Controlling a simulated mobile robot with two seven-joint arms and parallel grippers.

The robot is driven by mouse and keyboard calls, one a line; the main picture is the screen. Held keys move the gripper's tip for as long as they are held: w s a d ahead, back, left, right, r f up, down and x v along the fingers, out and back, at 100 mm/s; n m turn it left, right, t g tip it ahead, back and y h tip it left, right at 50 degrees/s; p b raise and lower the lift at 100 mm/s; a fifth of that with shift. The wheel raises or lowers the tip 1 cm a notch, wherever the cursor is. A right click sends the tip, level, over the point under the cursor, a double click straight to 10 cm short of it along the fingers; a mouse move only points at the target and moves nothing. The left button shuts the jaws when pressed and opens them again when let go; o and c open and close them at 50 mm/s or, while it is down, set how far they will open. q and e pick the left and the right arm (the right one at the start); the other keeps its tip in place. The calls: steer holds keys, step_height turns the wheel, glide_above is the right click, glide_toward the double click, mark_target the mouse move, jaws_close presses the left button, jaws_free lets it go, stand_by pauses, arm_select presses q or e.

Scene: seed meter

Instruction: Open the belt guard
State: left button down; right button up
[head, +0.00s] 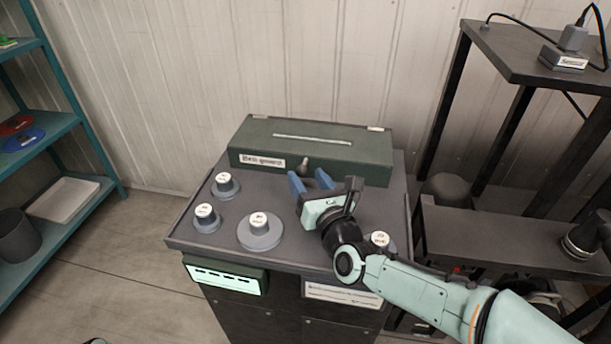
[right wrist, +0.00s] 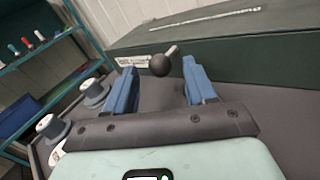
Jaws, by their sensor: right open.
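The belt guard (head: 347,143) is a long dark green box with a lid at the back of the grey cabinet top. It looks closed and carries a white label on its front. A small knob (head: 303,164) sticks out of its front face; in the right wrist view the knob (right wrist: 161,64) is a dark ball on a light stem. My right gripper (head: 309,177) is open, with blue fingers pointing at the guard. In the right wrist view the knob shows between the fingertips (right wrist: 159,72), a little beyond them. No contact is visible.
Several grey round pieces with white caps stand on the cabinet top (head: 190,236), such as the wide one (head: 260,232). One is partly hidden behind my right arm. A teal shelf (head: 62,122) stands left, a dark rack (head: 520,65) right.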

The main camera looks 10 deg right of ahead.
steer(key=shift+x, duration=0.9)
steer(key=shift+c, duration=0.3)
